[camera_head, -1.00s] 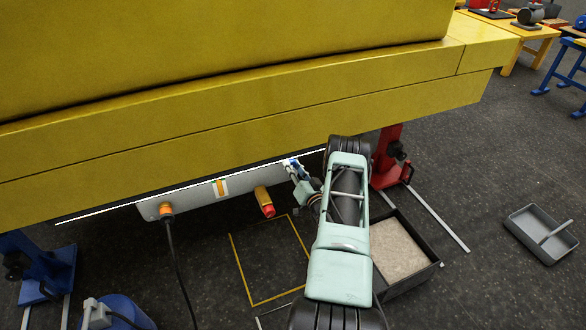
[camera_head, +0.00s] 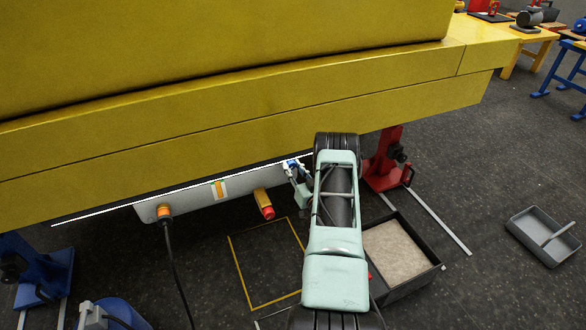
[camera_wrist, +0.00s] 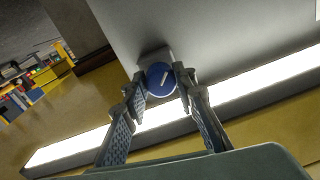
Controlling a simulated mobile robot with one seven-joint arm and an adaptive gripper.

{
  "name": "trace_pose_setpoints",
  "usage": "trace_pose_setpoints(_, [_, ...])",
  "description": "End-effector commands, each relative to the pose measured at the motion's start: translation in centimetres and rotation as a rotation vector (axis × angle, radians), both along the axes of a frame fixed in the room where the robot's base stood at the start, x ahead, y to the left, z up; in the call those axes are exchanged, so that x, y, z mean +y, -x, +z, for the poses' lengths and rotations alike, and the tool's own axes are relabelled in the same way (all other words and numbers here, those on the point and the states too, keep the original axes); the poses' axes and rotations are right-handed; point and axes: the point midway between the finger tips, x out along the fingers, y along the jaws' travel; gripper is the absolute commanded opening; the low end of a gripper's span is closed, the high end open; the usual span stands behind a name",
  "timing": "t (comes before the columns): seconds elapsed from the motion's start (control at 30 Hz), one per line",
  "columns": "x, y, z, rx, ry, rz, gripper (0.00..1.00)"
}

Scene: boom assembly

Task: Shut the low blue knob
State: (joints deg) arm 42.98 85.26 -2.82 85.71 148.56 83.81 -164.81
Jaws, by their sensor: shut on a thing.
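The blue knob (camera_wrist: 160,79) shows in the wrist view as a round blue cap with a white line across its face, tilted up to the right. It sits on the underside of a grey housing (camera_wrist: 205,35). My gripper (camera_wrist: 160,86) has a finger on each side of the knob and is shut on it. In the head view my gripper (camera_head: 293,167) is at the right end of the grey housing (camera_head: 190,192), below the yellow boom. There the knob is mostly hidden, with only a little blue showing at the fingers.
The yellow boom (camera_head: 240,135) hangs just above my arm. An orange-red knob (camera_head: 264,204) and a plug with a black cable (camera_head: 165,212) are on the housing. A red stand (camera_head: 385,165) and a dark tray (camera_head: 405,286) are right of my arm.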

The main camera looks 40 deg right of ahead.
Motion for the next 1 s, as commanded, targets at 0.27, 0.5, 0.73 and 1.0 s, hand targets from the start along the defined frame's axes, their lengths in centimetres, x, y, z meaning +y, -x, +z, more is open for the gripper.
trace_pose_setpoints(0.27, [-0.1, 0.0, 0.0, -0.001, 0.001, -0.001, 0.37])
trace_pose_setpoints(0.5, [0.0, 0.0, 0.0, 0.0, 0.0, 0.0, 0.43])
trace_pose_setpoints(0.73, [0.1, 1.1, -0.1, 0.001, -0.001, -0.001, 0.43])
trace_pose_setpoints(1.0, [1.2, 6.4, -0.1, 0.003, -0.003, -0.003, 0.43])
